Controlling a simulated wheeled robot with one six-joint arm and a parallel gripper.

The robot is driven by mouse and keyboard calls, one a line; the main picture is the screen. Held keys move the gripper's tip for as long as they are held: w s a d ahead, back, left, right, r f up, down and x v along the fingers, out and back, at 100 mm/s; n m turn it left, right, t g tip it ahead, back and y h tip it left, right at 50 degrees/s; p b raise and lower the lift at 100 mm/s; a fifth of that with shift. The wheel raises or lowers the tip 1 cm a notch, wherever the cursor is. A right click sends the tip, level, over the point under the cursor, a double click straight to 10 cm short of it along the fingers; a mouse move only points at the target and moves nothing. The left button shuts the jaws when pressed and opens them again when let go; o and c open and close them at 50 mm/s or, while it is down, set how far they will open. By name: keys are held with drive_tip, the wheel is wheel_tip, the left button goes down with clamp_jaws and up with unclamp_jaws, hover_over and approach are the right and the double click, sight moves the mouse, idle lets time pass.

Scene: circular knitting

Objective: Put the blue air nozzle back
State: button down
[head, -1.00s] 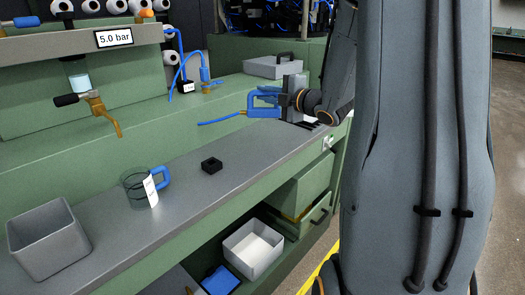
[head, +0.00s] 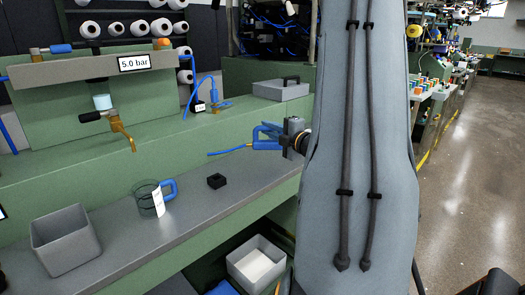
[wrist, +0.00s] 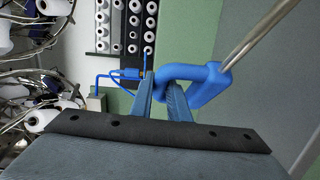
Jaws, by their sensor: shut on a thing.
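The blue air nozzle (head: 266,143) is in my gripper (head: 282,136), held up above the bench right of its middle.
A grey bin (head: 66,254) is at the front left. A lidded grey box (head: 281,91) sits at the back. A brass tap (head: 122,132) hangs on the left.

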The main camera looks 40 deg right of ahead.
sight(272, 146)
drive_tip(key=shift+w+a+f, duration=0.1)
drive_tip(key=shift+f, duration=2.85)
drive_tip(key=shift+f, duration=0.15)
drive_tip(key=c, duration=1.7)
unclamp_jaws()
drive_tip(key=shift+s, duration=0.35)
drive_tip(key=s, duration=1.1)
drive_tip(key=shift+s+a+r+b, duration=0.2)
drive_tip(key=shift+a+r+b, duration=0.1)
drive_tip(key=shift+r+b, duration=0.05)
